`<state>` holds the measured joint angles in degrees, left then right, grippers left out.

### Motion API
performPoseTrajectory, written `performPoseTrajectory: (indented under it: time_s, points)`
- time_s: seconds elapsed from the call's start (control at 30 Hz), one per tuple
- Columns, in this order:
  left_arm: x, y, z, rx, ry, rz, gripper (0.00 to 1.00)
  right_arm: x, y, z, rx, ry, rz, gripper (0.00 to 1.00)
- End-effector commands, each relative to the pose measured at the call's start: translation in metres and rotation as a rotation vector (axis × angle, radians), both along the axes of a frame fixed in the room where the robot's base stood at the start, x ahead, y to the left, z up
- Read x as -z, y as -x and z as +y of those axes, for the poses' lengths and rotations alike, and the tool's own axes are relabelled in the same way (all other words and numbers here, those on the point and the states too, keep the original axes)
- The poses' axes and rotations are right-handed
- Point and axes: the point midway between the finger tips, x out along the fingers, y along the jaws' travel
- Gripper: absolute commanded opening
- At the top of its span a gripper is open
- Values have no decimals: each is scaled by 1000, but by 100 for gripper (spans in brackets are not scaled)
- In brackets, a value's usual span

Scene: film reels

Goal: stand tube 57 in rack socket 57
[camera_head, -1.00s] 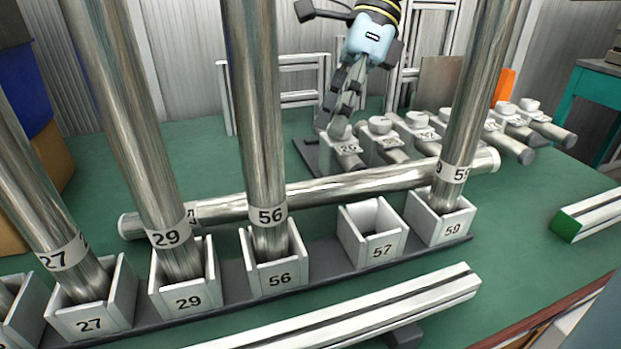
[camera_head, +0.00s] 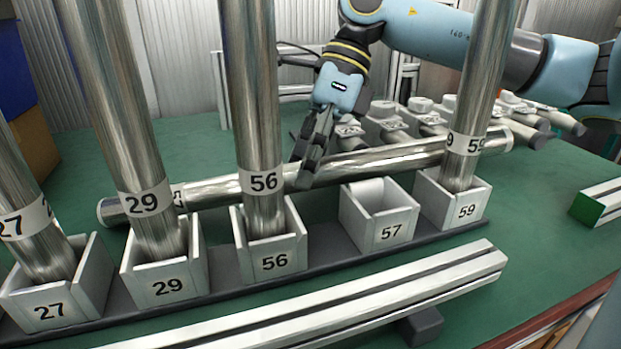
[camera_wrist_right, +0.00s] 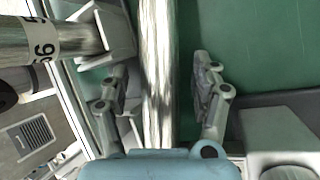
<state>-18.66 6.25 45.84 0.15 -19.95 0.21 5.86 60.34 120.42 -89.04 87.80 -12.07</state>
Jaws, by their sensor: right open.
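A long shiny metal tube (camera_head: 375,160) lies across the bench behind the row of sockets; its label is mostly hidden by tube 29, so its number cannot be read. Socket 57 (camera_head: 393,232) is a white square box and stands empty between socket 56 (camera_head: 272,258) and socket 59 (camera_head: 466,210). My right gripper (camera_head: 306,178) points down at the lying tube just right of tube 56. In the right wrist view, the tube (camera_wrist_right: 158,95) runs between the right gripper's two spread fingers (camera_wrist_right: 160,75), with gaps on both sides. My left gripper is not in view.
Upright tubes stand in their sockets: tube 27 (camera_head: 28,225), tube 29 (camera_head: 120,120), tube 56 (camera_head: 255,90) and tube 59 (camera_head: 482,80). A white rail (camera_head: 330,300) lies in front of the rack. Several grey fixtures (camera_head: 385,120) stand at the back.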

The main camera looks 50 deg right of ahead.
Motion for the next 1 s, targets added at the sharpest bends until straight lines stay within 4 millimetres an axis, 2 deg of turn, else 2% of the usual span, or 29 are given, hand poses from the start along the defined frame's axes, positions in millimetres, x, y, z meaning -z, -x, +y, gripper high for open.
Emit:
performPoseTrajectory:
  time_s: [0.07,0.57,1.0]
  points:
    - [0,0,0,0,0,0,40,-1,0,0,0,1,-1,65]
    - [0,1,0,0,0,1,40,0,0,-1,0,1,1,1]
    - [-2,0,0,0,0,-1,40,-6,0,-1,-1,2,-2,0]
